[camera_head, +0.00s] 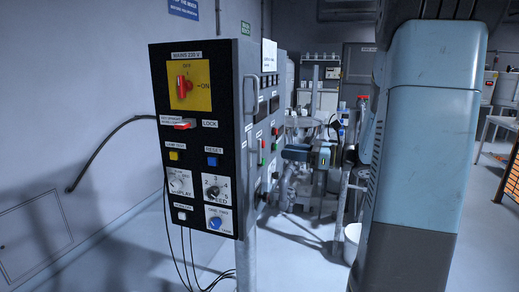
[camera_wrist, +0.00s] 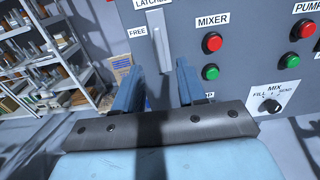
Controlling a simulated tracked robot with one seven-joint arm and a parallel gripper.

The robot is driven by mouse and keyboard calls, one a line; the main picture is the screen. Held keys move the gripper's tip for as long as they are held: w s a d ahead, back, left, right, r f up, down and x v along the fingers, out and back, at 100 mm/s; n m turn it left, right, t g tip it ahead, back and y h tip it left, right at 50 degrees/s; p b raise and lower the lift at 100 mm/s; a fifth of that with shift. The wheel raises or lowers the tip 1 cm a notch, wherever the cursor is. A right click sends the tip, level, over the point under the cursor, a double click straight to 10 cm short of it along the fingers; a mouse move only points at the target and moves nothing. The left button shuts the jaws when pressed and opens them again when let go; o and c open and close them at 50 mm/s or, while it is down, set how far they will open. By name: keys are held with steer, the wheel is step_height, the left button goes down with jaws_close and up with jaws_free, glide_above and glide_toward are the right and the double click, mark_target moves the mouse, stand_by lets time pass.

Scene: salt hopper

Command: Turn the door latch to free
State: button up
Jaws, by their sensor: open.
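The door latch (camera_wrist: 161,40) is a pale grey bar on the grey panel in the wrist view. It hangs nearly vertical, under the partly cut-off LATCHED label (camera_wrist: 150,3) and right of the FREE label (camera_wrist: 138,31). My gripper (camera_wrist: 159,69) is open, its two blue-grey fingers pointing at the panel. In the picture the bar's lower end lies between the fingertips; I cannot tell whether they touch it. In the head view my gripper (camera_head: 290,153) is beside the cabinet's right face, where a grey bar (camera_head: 249,100) shows.
Red and green MIXER buttons (camera_wrist: 211,57) and the MIX knob (camera_wrist: 270,106) sit right of the latch. Shelves with boxes (camera_wrist: 45,50) stand to the left. The cabinet's front face (camera_head: 197,140) carries a red mains switch (camera_head: 183,87) and other knobs.

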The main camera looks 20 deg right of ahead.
mark_target(259, 148)
steer(key=x, duration=1)
steer(key=shift+a, duration=0.15)
steer(key=shift+c, duration=0.4)
jaws_close()
